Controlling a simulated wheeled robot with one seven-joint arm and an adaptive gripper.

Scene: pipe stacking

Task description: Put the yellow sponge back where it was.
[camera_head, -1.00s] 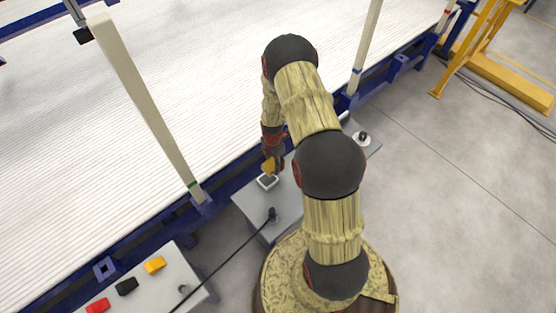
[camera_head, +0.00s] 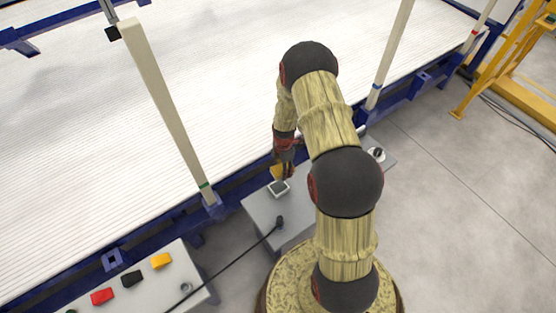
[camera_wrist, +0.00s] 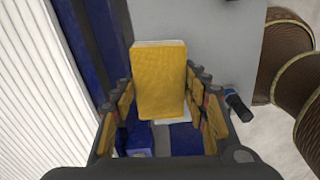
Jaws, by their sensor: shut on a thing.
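The yellow sponge (camera_wrist: 160,80) is a rectangular block with a pale far edge. It stands between the fingers of my gripper (camera_wrist: 162,105) in the wrist view, and the gripper is shut on it. In the head view my gripper (camera_head: 285,167) points down and a small part of the sponge (camera_head: 277,171) shows beside the dark fingers. A small white-rimmed square holder (camera_head: 279,188) on a grey box top lies just below and in front of the gripper. I cannot tell whether the sponge touches anything below it.
A grey box (camera_head: 258,210) with a black knob and cable (camera_head: 280,222) stands by the blue conveyor frame. Another grey panel (camera_head: 140,285) at lower left bears red (camera_head: 103,296), black (camera_head: 132,278) and yellow (camera_head: 161,260) pieces. A cream post (camera_head: 165,110) rises at left.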

